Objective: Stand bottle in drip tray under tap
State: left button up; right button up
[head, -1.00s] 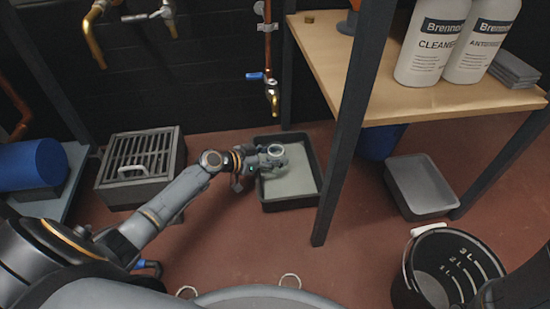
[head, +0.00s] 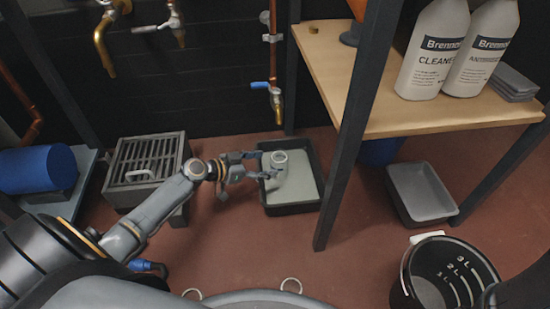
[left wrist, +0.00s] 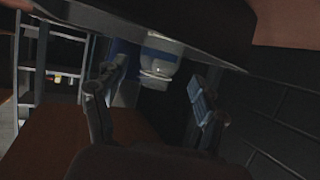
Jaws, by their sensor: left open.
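A small pale bottle (head: 280,161) appears to stand upright in the black drip tray (head: 292,209), toward the tray's back. Its round top faces up. The tap (head: 276,101) with a blue lever is on the copper pipe behind and above the tray. My left gripper (head: 265,164) is open at the left of the bottle, its fingertips reaching over the tray. In the left wrist view the bottle (left wrist: 160,60) shows beyond the two spread fingers, apart from them. My right gripper is out of view.
A wooden shelf (head: 400,118) with dark posts stands right of the tray, with two large white bottles (head: 433,52). A grey tub (head: 421,192) and a black bucket (head: 445,280) are at right. A grated box (head: 147,167) is at left.

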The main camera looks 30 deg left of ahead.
pick_arm(q)
jog(key=p+v, duration=0.1)
jog(key=v, duration=0.5)
jog(key=shift+p, duration=0.35)
